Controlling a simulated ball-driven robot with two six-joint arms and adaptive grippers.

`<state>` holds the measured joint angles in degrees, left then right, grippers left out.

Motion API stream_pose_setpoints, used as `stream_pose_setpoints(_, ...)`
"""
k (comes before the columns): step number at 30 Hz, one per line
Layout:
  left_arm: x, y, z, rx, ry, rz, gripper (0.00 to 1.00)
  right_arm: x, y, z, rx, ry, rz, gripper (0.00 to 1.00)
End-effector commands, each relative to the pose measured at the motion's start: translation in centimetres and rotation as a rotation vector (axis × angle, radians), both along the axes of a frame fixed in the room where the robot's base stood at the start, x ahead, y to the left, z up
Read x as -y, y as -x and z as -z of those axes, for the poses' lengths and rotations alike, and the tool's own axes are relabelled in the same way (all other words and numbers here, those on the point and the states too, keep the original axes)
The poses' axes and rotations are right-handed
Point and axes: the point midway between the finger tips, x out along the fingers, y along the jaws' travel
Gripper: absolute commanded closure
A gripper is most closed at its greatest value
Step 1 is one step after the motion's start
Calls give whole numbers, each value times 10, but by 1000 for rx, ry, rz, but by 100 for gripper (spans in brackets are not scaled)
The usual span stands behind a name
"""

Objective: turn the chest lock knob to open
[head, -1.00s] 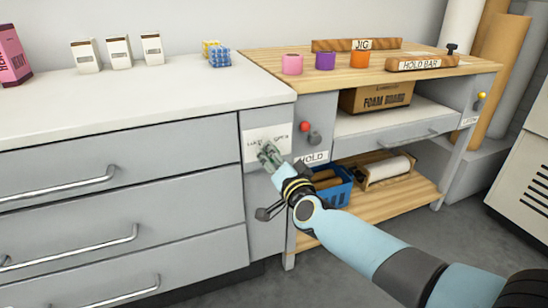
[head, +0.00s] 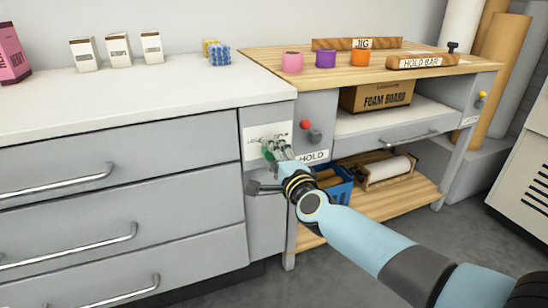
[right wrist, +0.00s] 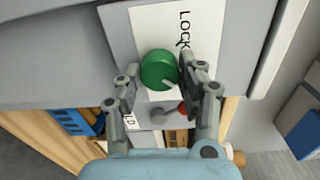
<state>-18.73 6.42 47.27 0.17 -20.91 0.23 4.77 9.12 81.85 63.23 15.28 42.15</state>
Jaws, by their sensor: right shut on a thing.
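The chest lock knob (right wrist: 159,68) is round and green, on a white plate (right wrist: 146,22) on the grey chest front. In the head view a bit of the green knob (head: 267,155) shows beside my fingers. The word LOCK stands on the plate above it at left there; the second word is partly covered. In the right wrist view a pale pointer mark on the knob points to the lower right, away from LOCK. My right gripper (head: 276,152) is shut on the knob, a finger on either side in the right wrist view. My left gripper is not in view.
A blue basket (head: 338,189) is on the lower shelf. Drawer handles (head: 70,247) stick out at left. The wooden worktop (head: 400,72) overhangs at right.

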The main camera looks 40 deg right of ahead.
Motion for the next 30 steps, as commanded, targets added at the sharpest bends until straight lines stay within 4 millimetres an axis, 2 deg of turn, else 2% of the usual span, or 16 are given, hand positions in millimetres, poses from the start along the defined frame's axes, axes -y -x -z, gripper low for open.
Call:
stream_pose_setpoints(9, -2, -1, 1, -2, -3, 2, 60, 0, 1, 1, 17, -80, 0, 93)
stream_pose_setpoints(22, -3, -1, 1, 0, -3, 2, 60, 0, 1, 1, 19, -89, 0, 93)
stream_pose_setpoints(23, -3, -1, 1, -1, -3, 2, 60, 0, 1, 1, 19, -89, 0, 60)
stream_pose_setpoints(28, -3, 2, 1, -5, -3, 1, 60, 0, 0, 1, 19, -88, 0, 38)
stream_pose_setpoints(30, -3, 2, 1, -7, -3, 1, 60, 0, 0, 1, 19, -88, 0, 38)
